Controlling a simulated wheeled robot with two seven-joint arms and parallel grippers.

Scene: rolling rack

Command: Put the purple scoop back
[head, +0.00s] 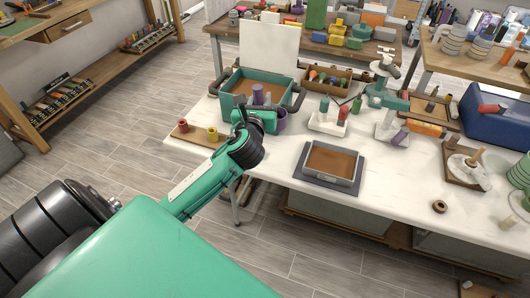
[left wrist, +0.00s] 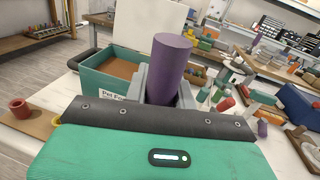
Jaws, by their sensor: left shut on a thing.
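The purple scoop (head: 281,119) is held in my left gripper (head: 262,119), at the front of the teal bin. In the left wrist view a thick purple cylinder of it (left wrist: 172,62) stands up between the two grey fingers of the left gripper (left wrist: 165,87). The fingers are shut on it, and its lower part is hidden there. The teal bin (head: 226,92) has brown contents, a raised white lid (head: 268,46) and dark side handles. Its label, partly hidden, reads "Pet Foo" in the left wrist view (left wrist: 95,82). My right gripper is not in view.
A grey tray (head: 331,183) with brown contents sits on a dark mat at the table's front. A wooden board (head: 190,138) with red and yellow cups lies left of my gripper. White holders, a green stand (head: 385,100) and a blue crate (head: 490,122) stand to the right.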

